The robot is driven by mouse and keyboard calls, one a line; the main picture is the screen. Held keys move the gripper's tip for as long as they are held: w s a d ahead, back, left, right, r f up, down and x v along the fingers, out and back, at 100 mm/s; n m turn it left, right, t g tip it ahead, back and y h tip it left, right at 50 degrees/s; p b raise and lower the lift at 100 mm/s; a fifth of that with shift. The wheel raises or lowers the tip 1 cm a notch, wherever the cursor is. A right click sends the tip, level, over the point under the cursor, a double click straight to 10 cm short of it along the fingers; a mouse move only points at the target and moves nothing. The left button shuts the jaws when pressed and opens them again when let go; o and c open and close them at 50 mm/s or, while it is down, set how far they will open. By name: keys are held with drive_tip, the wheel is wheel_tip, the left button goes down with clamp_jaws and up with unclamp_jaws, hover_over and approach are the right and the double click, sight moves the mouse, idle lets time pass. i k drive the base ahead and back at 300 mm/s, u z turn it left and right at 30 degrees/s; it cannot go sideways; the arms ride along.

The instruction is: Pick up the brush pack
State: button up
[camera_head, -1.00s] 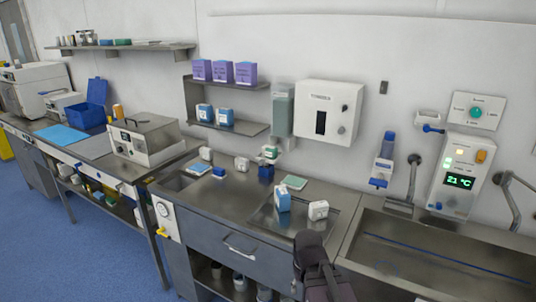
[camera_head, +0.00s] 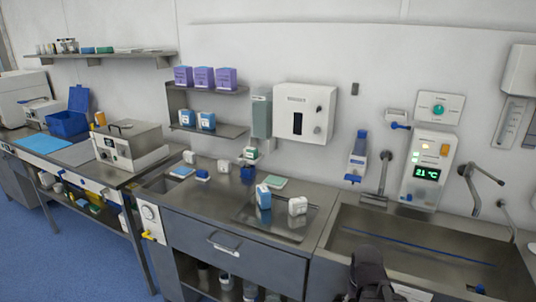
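I cannot tell for certain which item is the brush pack. A blue-and-white pack (camera_head: 263,197) stands upright on a metal tray on the steel counter. A white pack (camera_head: 297,206) stands just right of it on the same tray. My gripper (camera_head: 369,262) is a dark shape at the bottom edge, in front of the sink and apart from both packs. Its fingers are not clear, so open or shut cannot be told.
A sink (camera_head: 435,245) takes up the right side. The tray (camera_head: 252,222) has bare room at its front. Shelves (camera_head: 207,130) hang on the wall.

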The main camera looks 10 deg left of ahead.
sight(249, 152)
drive_tip(key=z, duration=0.3)
drive_tip(key=k, duration=0.7)
drive_tip(key=z, duration=0.75)
drive_tip(key=k, duration=0.4)
drive_tip(key=u, duration=0.05)
drive_tip(key=i, duration=0.65)
drive_tip(key=u, duration=0.75)
drive_tip(key=i, duration=0.55)
drive_tip(key=u, duration=1.1)
drive_tip(key=i, duration=0.95)
drive_tip(key=u, duration=0.35)
